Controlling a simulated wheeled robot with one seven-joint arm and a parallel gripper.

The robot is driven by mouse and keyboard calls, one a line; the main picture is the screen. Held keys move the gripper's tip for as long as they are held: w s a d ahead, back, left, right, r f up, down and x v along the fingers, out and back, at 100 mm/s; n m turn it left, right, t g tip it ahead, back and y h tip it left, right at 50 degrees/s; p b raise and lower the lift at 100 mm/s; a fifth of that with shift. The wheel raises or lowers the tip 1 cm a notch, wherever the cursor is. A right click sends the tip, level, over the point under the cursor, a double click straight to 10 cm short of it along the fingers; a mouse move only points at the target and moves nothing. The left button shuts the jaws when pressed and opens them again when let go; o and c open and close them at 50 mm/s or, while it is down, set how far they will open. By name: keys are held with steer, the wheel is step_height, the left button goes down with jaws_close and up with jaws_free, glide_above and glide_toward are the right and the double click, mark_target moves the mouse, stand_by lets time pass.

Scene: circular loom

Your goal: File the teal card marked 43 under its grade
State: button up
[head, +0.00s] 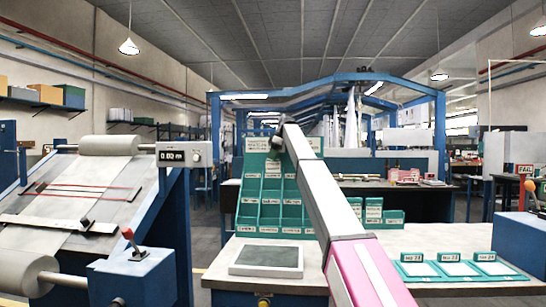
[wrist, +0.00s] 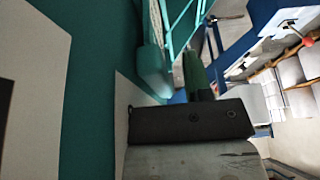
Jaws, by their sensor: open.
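A teal sorting rack (head: 272,195) with several labelled pockets stands on the bench. Its labels are too small to read here. My gripper (head: 277,140) is at the upper part of the rack, mostly hidden by my arm. In the wrist view a teal surface (wrist: 100,60) fills the left, close to the camera, and my gripper's dark body (wrist: 190,122) shows low in the middle. The jaws are open and I see no card between them. Small teal pieces with white labels (head: 374,208) stand right of the rack. I cannot make out a 43 on any of them.
A grey pad in a white frame (head: 266,259) lies on the bench before the rack. Three labelled teal trays (head: 450,269) lie at the right. A fabric roller machine (head: 80,200) stands at the left, with a blue box (head: 520,240) at far right.

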steer(key=shift+r, duration=0.15)
steer(key=v, duration=0.9)
steer(key=shift+w+d+r, duration=0.1)
steer(key=shift+d+r, duration=0.1)
steer(key=shift+r, duration=0.15)
steer(key=shift+d+r, duration=0.15)
steer(key=shift+r, duration=0.2)
